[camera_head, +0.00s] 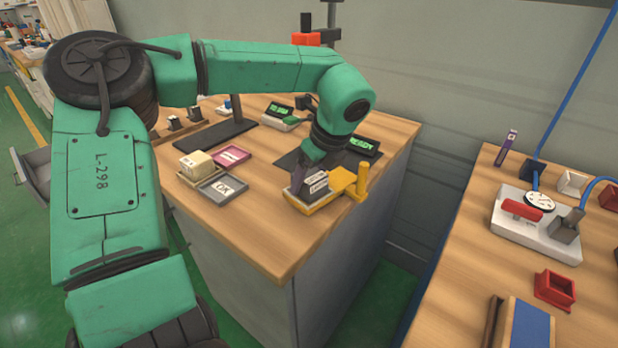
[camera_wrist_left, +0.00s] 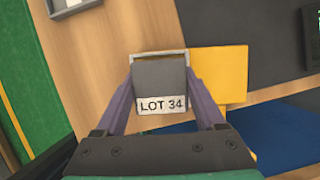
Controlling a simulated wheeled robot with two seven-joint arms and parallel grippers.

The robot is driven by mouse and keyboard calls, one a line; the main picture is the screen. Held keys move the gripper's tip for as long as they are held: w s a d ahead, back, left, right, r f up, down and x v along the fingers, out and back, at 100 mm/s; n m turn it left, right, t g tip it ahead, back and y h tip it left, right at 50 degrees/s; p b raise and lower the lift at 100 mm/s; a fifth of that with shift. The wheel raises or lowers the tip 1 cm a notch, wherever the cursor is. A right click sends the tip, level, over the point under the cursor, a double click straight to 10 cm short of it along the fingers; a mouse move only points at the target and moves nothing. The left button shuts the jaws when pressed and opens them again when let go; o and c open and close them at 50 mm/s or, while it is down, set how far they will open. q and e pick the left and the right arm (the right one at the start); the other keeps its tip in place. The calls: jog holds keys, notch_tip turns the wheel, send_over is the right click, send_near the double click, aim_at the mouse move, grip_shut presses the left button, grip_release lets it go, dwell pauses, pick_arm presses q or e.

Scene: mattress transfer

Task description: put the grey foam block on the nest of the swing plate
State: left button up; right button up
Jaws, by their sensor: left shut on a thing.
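My left gripper (camera_head: 310,176) reaches down from above at the front of the swing plate. In the left wrist view its two purple fingers (camera_wrist_left: 160,88) are shut on the grey foam block (camera_wrist_left: 158,76), which carries a white "LOT 34" label. The block also shows in the head view (camera_head: 317,187), partly hidden by the gripper. The yellow swing plate (camera_head: 342,178) has an upright yellow post. A pale rim (camera_wrist_left: 160,54), seemingly of the nest, shows around the block's far edge. I cannot tell whether the block rests in it. My right gripper is not in view.
Left of the plate are a grey "OK" tray (camera_head: 222,187), a magenta tray (camera_head: 231,155) and a cream block (camera_head: 195,165). A "READY" display (camera_head: 364,146) stands behind. A gap separates this bench from the right bench (camera_head: 458,262), which holds a white fixture (camera_head: 550,240).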

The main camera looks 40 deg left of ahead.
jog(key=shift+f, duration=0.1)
pick_arm(q)
jog(key=o, duration=1.1)
jog(key=shift+o, duration=1.1)
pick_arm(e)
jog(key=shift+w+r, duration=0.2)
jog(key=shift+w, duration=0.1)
pick_arm(q)
jog(key=shift+r, duration=0.1)
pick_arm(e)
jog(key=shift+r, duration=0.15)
pick_arm(q)
jog(key=v, duration=1.2)
jog(key=shift+p, duration=0.35)
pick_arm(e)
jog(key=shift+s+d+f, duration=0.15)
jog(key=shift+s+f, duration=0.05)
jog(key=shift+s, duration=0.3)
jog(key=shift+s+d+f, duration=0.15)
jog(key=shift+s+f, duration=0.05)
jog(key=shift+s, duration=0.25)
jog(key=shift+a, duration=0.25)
